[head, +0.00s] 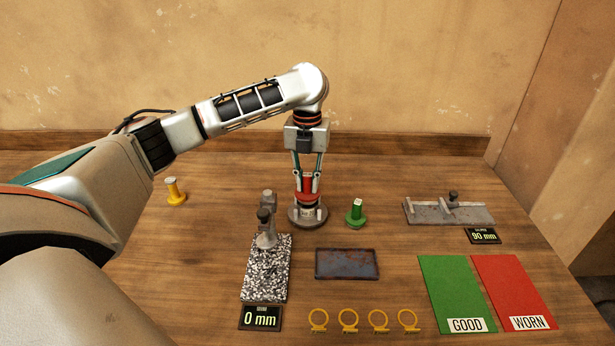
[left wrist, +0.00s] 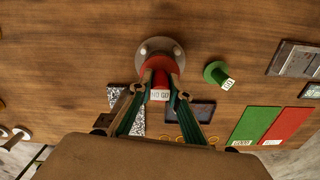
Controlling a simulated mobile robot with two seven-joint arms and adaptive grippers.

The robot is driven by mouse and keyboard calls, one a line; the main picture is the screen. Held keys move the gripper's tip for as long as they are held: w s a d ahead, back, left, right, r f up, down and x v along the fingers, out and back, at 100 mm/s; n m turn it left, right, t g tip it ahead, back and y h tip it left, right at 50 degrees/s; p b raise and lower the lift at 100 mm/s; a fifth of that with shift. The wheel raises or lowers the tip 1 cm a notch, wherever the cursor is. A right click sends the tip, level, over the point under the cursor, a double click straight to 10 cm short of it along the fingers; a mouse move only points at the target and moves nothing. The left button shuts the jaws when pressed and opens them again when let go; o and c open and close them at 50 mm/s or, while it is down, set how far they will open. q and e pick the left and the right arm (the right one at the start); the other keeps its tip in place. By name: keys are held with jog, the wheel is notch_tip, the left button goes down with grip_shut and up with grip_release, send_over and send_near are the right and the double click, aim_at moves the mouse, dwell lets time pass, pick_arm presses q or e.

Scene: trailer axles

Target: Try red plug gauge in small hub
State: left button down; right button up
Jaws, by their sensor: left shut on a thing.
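The red plug gauge (head: 308,194) is upright in my left gripper (head: 306,184), whose fingers are shut on its handle. In the left wrist view the gauge's handle top (left wrist: 160,95) has a white label that seems to read NO GO, and its red flange shows beyond the fingers. The small hub (head: 308,216), a grey round flange with studs, stands on the table directly below the gauge; it also shows in the left wrist view (left wrist: 174,47). The gauge is lined up over the hub's bore; I cannot tell how deep it sits. My right gripper is in neither view.
A green plug gauge (head: 356,213) stands close to the hub's right. A gauge stand (head: 267,270) is at the hub's front left, with a dark tray (head: 347,264) in front. GOOD (head: 450,285) and WORN (head: 510,285) mats lie front right. A yellow piece (head: 175,192) stands left.

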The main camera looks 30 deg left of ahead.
pick_arm(q)
jog(key=shift+f, duration=1.45)
dwell(2.3)
jog(key=shift+r, duration=0.1)
jog(key=shift+r, duration=3.8)
